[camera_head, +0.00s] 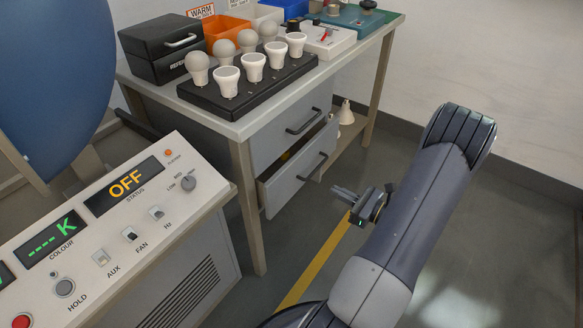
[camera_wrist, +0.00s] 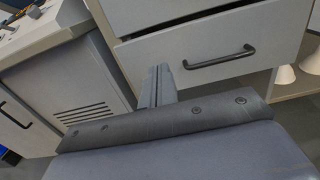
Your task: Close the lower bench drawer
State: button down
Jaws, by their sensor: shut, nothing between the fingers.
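The lower bench drawer (camera_head: 292,178) is partly open and sticks out below the upper drawer (camera_head: 285,132), which looks shut. A dark gap shows along the lower drawer's top edge. Its front also shows in the wrist view (camera_wrist: 180,55), with a dark bar handle (camera_wrist: 220,58). My gripper (camera_head: 340,192) is shut and empty, in front of the drawer and a little right of its handle in the head view. In the wrist view my fingertips (camera_wrist: 160,70) point at the drawer front, left of the handle. I cannot tell whether they touch it.
The bench (camera_head: 245,125) carries a black tray of bulbs (camera_head: 240,95), a black box (camera_head: 160,48) and bins. A control console (camera_head: 120,235) stands at left. A white cone-shaped thing (camera_head: 346,113) sits on the lower shelf. The floor at right is clear.

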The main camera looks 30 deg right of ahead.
aim_at(290, 167)
jog(key=b+x, duration=0.3)
jog(key=x, duration=0.9)
jog(key=shift+w+a, duration=0.2)
jog(key=shift+w, duration=0.1)
jog(key=shift+w+a, duration=0.15)
jog(key=shift+w, duration=0.4)
jog(key=shift+w, duration=0.1)
jog(key=x, duration=0.4)
jog(key=shift+w+a, duration=0.1)
jog(key=shift+r, duration=0.1)
jog(key=shift+w+r, duration=0.1)
